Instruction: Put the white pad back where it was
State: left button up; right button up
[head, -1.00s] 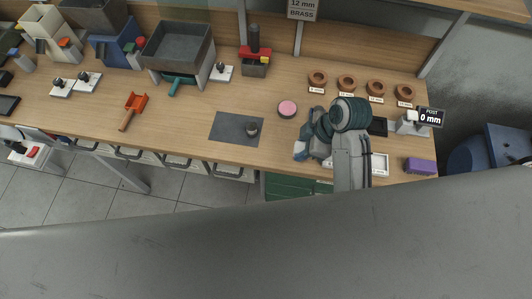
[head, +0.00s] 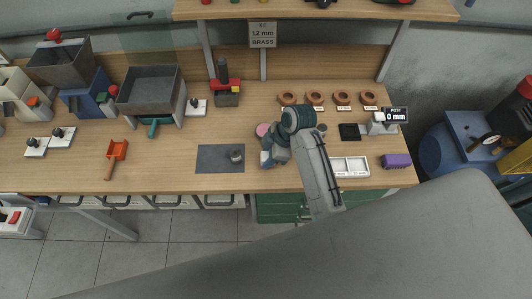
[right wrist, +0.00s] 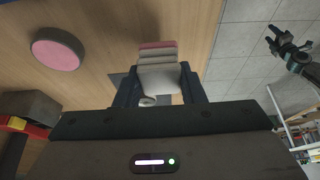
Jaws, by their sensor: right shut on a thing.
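My right gripper (head: 266,158) is low over the front of the bench, just right of a grey mat (head: 210,160). In the right wrist view, its two dark fingers (right wrist: 158,88) are shut on a pale, layered white pad (right wrist: 160,77) with a pink strip at its far end. A small grey cylinder (head: 237,156) stands on the mat's right part. My left gripper (right wrist: 272,37) shows small in the right wrist view, fingers apart and empty, above the floor.
A round pink-topped disc (head: 263,130) lies behind the right gripper; it also shows in the wrist view (right wrist: 58,52). Copper rings (head: 314,98), a white tray (head: 349,167) and a purple block (head: 397,160) are to the right. An orange scoop (head: 116,152) lies left. Bench between scoop and mat is clear.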

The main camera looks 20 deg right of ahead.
aim_at(266, 158)
jog(key=shift+w, duration=0.65)
notch_tip(266, 158, down, 3)
jog(key=shift+w+f+p, duration=0.1)
jog(key=shift+w+p, duration=0.05)
jog(key=shift+p, duration=1.05)
jog(key=shift+f, duration=0.3)
jog(key=shift+f, duration=0.15)
jog(key=o, duration=1)
jog(key=shift+c, duration=0.2)
